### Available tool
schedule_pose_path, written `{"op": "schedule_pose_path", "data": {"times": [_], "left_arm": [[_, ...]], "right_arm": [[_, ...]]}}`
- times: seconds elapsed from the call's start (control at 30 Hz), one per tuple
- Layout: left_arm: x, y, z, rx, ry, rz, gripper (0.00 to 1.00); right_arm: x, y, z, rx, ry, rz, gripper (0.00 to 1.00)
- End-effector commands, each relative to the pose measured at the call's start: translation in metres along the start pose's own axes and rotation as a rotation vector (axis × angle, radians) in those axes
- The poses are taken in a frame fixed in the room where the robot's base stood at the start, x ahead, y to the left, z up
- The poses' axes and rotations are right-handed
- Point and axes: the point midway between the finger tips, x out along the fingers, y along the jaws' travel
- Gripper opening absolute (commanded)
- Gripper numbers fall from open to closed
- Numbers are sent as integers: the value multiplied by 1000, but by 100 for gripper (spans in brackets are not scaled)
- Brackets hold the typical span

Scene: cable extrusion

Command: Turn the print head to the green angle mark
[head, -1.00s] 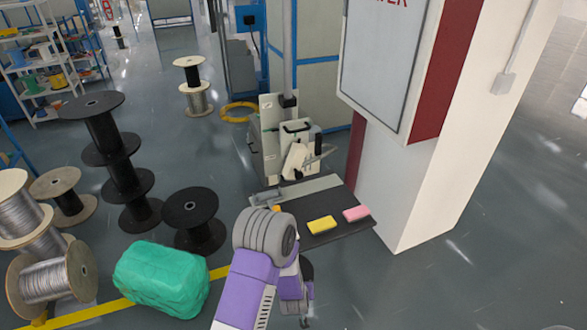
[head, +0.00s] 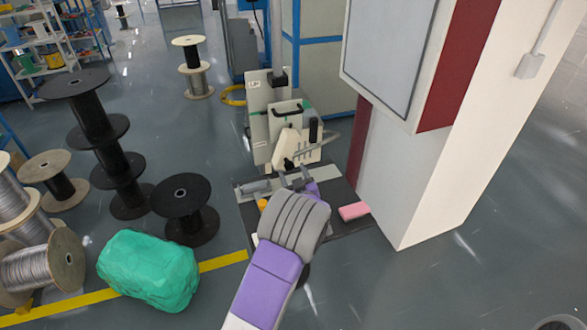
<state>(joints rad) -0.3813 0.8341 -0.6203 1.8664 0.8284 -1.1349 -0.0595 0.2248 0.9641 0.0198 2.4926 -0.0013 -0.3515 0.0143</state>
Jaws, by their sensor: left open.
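The cream printer with its tilted print head (head: 288,145) stands at the back of a dark shelf, in the middle of the head view. A black knob sits on the head's front, and a dark upright handle is at its right. Small green spots (head: 308,116) show on the printer; I cannot tell which one is the angle mark. My left arm reaches up from the bottom, and my left gripper (head: 297,178) is open just in front of and below the print head. Its fingertips are small and partly hidden by my wrist, so contact cannot be told. My right gripper is out of view.
The dark shelf (head: 347,229) carries a pink block (head: 354,211) and an orange item (head: 262,205). A white pillar (head: 405,190) with a cabinet stands close on the right. Black spools (head: 185,208) and a green wrapped bundle (head: 150,269) stand on the left.

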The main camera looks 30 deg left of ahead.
Motion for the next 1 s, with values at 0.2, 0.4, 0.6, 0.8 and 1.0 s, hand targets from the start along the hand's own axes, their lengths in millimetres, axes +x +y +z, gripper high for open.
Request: {"op": "schedule_pose_path", "data": {"times": [0.2,0.4,0.6,0.8,1.0], "left_arm": [[0,-7,29,1,-2,1,63],[15,-7,30,2,-1,0,63],[47,-8,30,1,-1,-1,63],[69,-7,30,2,-2,0,63],[76,-7,30,3,-3,2,63]], "right_arm": [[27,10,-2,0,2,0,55],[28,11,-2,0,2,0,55],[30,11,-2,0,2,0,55],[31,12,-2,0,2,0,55],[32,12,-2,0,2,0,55]]}}
